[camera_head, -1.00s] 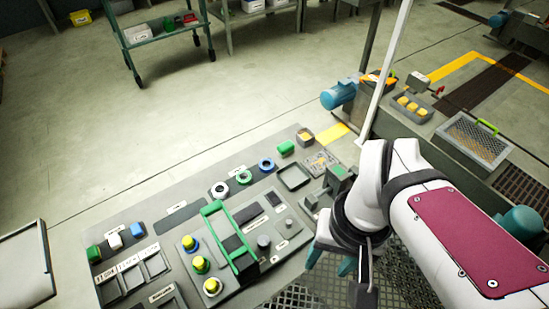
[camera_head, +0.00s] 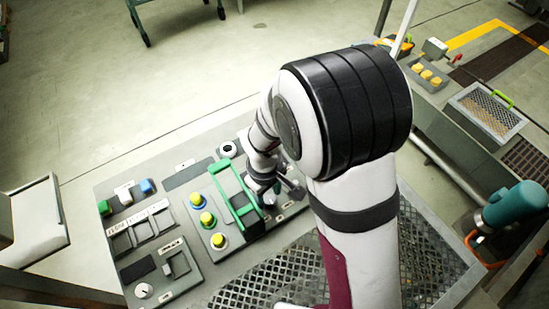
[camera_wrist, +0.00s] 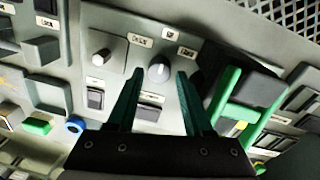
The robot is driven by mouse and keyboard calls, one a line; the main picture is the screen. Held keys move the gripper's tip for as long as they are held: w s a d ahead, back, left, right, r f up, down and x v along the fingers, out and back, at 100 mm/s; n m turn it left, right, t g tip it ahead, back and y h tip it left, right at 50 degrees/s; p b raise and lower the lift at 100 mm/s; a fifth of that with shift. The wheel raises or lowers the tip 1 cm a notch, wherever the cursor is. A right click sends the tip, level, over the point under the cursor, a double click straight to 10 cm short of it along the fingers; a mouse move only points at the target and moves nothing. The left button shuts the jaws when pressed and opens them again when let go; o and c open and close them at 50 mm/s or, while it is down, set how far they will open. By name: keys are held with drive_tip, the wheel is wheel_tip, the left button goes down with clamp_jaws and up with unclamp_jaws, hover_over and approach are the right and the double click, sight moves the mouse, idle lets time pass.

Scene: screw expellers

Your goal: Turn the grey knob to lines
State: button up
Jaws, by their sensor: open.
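In the wrist view a round grey knob (camera_wrist: 159,68) with a light pointer mark stands on the grey panel. Small white labels surround it, one of them a label (camera_wrist: 187,52) too small to read surely. My gripper (camera_wrist: 160,72) is open, its two green fingers on either side of the knob in the picture. I cannot tell whether they touch it or how far above the panel they are. A second, paler knob (camera_wrist: 100,57) stands to the left, outside the fingers.
A green guard handle (camera_head: 232,198) stands beside the work spot, also seen at right in the wrist view (camera_wrist: 226,95). Several yellow buttons (camera_head: 207,218) line the panel. A metal mesh (camera_head: 260,285) lies in front.

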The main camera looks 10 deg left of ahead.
drive_tip(key=shift+f, duration=0.9)
clamp_jaws()
drive_tip(key=shift+m, duration=0.3)
drive_tip(key=m, duration=0.5)
drive_tip(key=shift+m, duration=0.3)
drive_tip(key=m, duration=0.5)
drive_tip(key=shift+w+m+g, duration=0.1)
drive_tip(key=shift+m+g, duration=0.2)
